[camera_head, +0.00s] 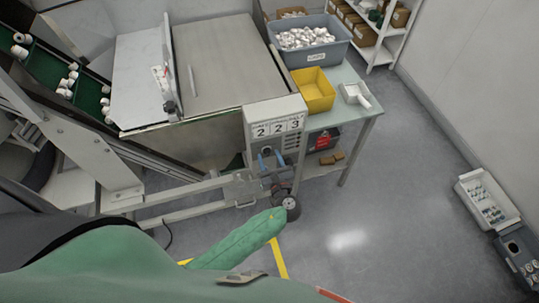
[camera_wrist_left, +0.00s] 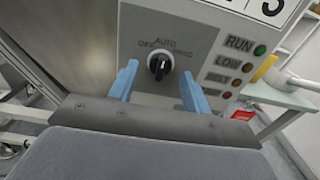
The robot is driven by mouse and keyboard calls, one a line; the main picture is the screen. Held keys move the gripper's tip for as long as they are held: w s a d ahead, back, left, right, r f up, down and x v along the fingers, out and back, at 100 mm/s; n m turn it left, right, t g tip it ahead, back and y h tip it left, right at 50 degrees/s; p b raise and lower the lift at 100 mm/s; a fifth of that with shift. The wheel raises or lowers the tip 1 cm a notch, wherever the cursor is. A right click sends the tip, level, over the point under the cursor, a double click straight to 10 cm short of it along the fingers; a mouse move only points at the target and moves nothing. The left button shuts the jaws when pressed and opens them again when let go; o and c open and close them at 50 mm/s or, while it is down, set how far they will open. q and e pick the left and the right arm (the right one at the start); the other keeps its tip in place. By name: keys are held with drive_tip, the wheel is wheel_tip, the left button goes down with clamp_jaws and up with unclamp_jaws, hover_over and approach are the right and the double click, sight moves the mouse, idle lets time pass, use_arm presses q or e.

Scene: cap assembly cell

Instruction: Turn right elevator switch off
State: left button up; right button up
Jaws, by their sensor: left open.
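The elevator switch is a black rotary knob (camera_wrist_left: 159,66) on a grey control panel (camera_wrist_left: 205,45). Labels around it read AUTO at the top, OFF at the left and a partly hidden word at the right. Its exact pointer angle is hard to tell. My left gripper (camera_wrist_left: 158,72) is open, with one blue finger on each side of the knob and gaps between. In the head view, my left gripper (camera_head: 270,158) is at the front of the panel box marked 2 2 3 (camera_head: 277,117); the knob is largely hidden there. My right gripper is not in view.
RUN, LOW and further indicator lamps (camera_wrist_left: 260,50) line the panel's right side. A side table (camera_head: 352,122) with a yellow bin (camera_head: 313,90), grey tub (camera_head: 308,57) and white scoop (camera_head: 357,95) stands right of the panel.

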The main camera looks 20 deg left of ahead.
use_arm(q)
drive_tip(key=shift+w+a, duration=0.2)
drive_tip(key=shift+w, duration=0.1)
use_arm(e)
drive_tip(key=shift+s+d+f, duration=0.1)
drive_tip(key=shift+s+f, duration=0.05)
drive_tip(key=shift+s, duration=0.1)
use_arm(q)
drive_tip(key=shift+c, duration=0.5)
drive_tip(key=c, duration=0.9)
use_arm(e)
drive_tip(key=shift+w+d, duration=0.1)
